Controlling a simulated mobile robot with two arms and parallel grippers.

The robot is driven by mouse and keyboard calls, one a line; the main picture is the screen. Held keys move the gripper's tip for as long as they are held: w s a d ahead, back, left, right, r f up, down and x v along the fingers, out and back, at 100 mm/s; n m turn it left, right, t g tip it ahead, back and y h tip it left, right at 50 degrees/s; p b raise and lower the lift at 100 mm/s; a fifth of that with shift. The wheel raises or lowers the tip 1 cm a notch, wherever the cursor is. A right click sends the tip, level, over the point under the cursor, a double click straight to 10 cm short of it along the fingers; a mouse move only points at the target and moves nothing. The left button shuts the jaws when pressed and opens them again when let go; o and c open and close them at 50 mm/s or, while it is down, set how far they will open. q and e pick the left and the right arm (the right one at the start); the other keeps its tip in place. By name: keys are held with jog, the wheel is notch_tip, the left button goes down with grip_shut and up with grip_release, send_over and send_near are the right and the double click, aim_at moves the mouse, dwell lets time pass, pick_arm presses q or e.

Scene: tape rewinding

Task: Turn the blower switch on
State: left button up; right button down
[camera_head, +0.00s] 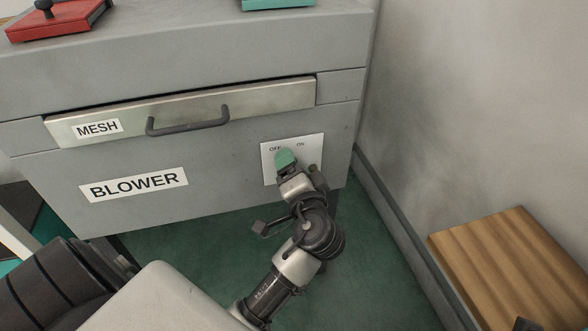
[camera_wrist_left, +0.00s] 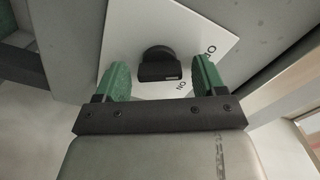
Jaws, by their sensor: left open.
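The blower switch is a black knob (camera_wrist_left: 157,65) on a white plate (camera_head: 311,149) with OFF and ON labels, set in the front of the grey blower cabinet. In the head view the knob is hidden behind my left gripper (camera_head: 286,160), which is in front of the plate. In the left wrist view my left gripper (camera_wrist_left: 161,78) is open. Its green fingers stand on either side of the knob, with a visible gap on each side. Which label the knob is turned to cannot be told. My right gripper is not in view.
A MESH drawer (camera_head: 240,107) with a dark handle is above the BLOWER label (camera_head: 134,185). A red object (camera_head: 60,18) and a teal one (camera_head: 278,4) lie on top of the cabinet. A wooden block (camera_head: 505,262) stands at the lower right. A grey wall rises to the right.

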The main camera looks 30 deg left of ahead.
pick_arm(q)
jog(key=c, duration=0.9)
